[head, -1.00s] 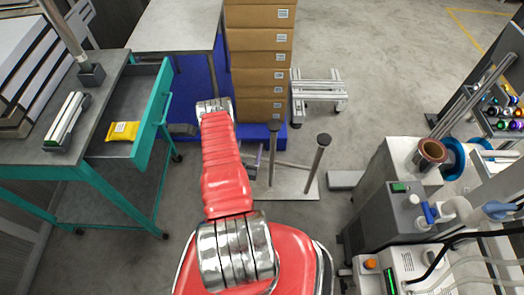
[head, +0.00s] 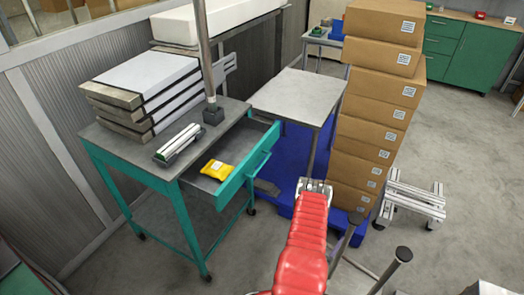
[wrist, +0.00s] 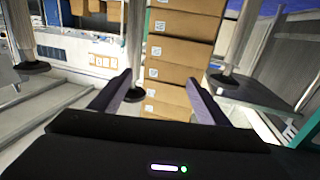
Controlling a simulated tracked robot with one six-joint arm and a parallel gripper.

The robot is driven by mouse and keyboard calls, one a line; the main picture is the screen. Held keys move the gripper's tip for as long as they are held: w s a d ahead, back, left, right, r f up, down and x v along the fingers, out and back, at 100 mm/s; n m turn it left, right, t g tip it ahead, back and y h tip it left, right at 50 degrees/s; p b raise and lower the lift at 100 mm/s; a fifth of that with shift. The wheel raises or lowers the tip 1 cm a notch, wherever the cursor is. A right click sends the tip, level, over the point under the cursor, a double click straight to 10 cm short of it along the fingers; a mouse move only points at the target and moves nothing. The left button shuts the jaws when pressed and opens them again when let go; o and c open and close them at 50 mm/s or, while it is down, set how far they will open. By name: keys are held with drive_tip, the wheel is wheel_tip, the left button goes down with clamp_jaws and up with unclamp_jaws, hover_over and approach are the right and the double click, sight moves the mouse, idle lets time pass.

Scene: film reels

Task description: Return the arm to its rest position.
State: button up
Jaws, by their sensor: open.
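My red arm (head: 303,240) reaches forward from the bottom of the head view, towards the foot of a box stack. In the wrist view my gripper (wrist: 158,76) has its two dark fingers spread wide, with nothing between them. Stacked cardboard boxes (wrist: 183,51) show beyond the fingers; I see no contact with them. In the head view the gripper itself cannot be clearly made out.
The box stack (head: 373,128) stands on a blue base (head: 283,165) ahead. A teal workbench (head: 128,170) at left has an open drawer (head: 232,170) holding a yellow packet (head: 217,170). Metal posts (head: 391,268) stand close right of my arm.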

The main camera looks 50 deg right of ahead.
drive_tip(key=a+f+y, duration=0.4)
drive_tip(key=f+y, duration=0.1)
drive_tip(key=f, duration=0.2)
drive_tip(key=a+f+y, duration=0.4)
drive_tip(key=f+y, duration=0.1)
drive_tip(key=f, duration=0.2)
drive_tip(key=w+a+r+n+t+y, duration=0.1)
drive_tip(key=w+a+r+n+y, duration=0.25)
drive_tip(key=w+r, duration=0.45)
drive_tip(key=w+a+r+n+y, duration=0.25)
drive_tip(key=w+a+r, duration=0.25)
drive_tip(key=w+r, duration=0.35)
drive_tip(key=w+a+r+n+y, duration=0.1)
drive_tip(key=w+a+r+n, duration=0.1)
drive_tip(key=a+r, duration=0.75)
drive_tip(key=w+a+r+n+y, duration=0.2)
drive_tip(key=a+r, duration=0.3)
drive_tip(key=r, duration=1)
drive_tip(key=s+a+r+n+t, duration=0.2)
drive_tip(key=a+r+n, duration=0.2)
drive_tip(key=a+r, duration=0.6)
drive_tip(key=s+a+r+n+t+h, duration=0.1)
drive_tip(key=s+a+r+n+t, duration=0.1)
drive_tip(key=a+r, duration=0.9)
wheel_tip(320, 180, up, 7)
drive_tip(key=shift+s+a+f+n+t, duration=0.1)
drive_tip(key=shift+s+a+n+t, duration=0.15)
drive_tip(key=shift+s+n, duration=0.7)
